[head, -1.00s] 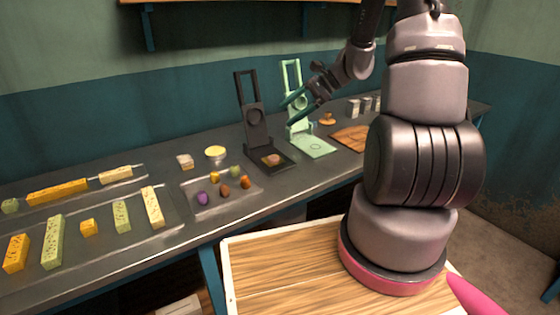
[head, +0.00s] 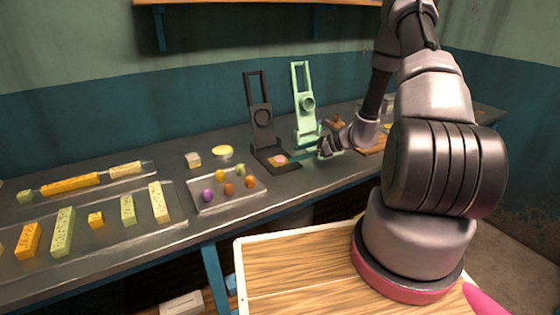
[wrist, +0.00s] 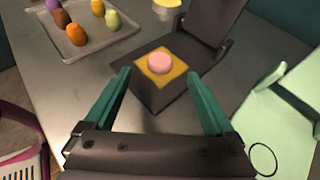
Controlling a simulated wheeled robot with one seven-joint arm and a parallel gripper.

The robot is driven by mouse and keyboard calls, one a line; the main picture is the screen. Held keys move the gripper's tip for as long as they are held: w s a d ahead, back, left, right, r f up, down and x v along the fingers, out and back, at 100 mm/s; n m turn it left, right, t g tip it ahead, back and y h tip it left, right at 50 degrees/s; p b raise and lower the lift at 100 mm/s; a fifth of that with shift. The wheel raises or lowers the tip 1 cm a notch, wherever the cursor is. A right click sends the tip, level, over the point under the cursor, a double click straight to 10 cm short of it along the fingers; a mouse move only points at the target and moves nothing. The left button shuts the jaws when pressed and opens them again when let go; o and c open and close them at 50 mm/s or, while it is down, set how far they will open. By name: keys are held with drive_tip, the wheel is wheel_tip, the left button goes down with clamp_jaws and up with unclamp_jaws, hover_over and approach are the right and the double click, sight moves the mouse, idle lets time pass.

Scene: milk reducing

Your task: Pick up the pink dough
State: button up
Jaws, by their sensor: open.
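The pink dough (wrist: 160,63) is a small round disc lying on a yellow square (wrist: 153,75) on the flat base of the black press (wrist: 176,92). In the head view the dough (head: 279,159) shows on the same base, below the upright black frame (head: 262,118). My gripper (wrist: 166,75) is open, with its two green fingers pointing toward the press base and the dough between and beyond their tips. In the head view my gripper (head: 305,154) is low, just right of the black press. Nothing is between the fingers.
A light green press (head: 304,112) stands close to the right of the black one. A tray of coloured egg-like pieces (head: 203,208) sits to the left. Cheese-like blocks lie on trays (head: 178,229) further left. A wooden board (head: 370,151) is to the right.

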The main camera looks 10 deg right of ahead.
sight(282, 158)
drive_tip(key=x, duration=0.5)
drive_tip(key=shift+w+a+f, duration=0.1)
clamp_jaws()
